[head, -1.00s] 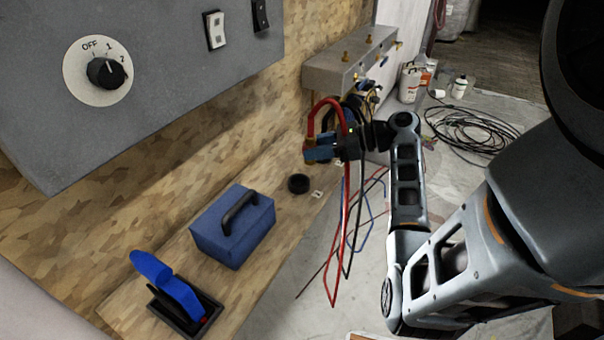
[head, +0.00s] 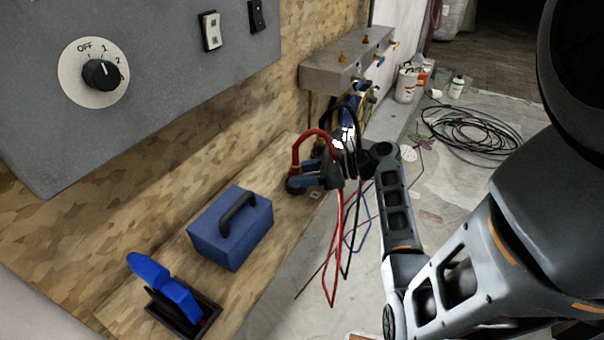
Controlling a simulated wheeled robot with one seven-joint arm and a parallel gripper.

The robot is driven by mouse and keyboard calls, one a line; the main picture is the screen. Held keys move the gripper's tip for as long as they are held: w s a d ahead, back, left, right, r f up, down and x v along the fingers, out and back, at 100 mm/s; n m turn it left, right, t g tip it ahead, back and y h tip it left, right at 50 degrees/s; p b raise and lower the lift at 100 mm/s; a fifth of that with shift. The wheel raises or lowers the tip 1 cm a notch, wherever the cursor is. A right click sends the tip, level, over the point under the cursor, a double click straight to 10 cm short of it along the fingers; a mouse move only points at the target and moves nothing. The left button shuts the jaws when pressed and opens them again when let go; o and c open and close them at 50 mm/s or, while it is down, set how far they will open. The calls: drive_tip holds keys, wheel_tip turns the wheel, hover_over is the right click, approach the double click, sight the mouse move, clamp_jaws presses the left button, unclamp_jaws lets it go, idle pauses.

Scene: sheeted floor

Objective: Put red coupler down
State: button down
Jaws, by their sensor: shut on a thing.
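The red coupler is the end of a red hose (head: 297,147) that arches over and down into my gripper (head: 303,178). My gripper is shut on the coupler and hides most of it. It is low over the wooden ledge (head: 273,190), just right of the blue box. I cannot tell whether the coupler touches anything below it. The round black holder on the ledge, seen earlier, is covered by my gripper.
A blue box with a black handle (head: 232,225) stands left of my gripper. A blue-levered pedal (head: 175,295) is at the front left. A grey manifold with brass fittings (head: 345,62) is behind. Red, black and blue lines hang beside my arm. Black cable (head: 470,130) lies coiled on the floor.

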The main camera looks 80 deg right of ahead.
drive_tip(key=c, duration=0.6)
unclamp_jaws()
drive_tip(key=shift+s+r, duration=0.15)
drive_tip(key=shift+s, duration=0.1)
drive_tip(key=v, duration=1.1)
drive_tip(key=shift+s, duration=0.25)
drive_tip(key=shift+r, duration=0.1)
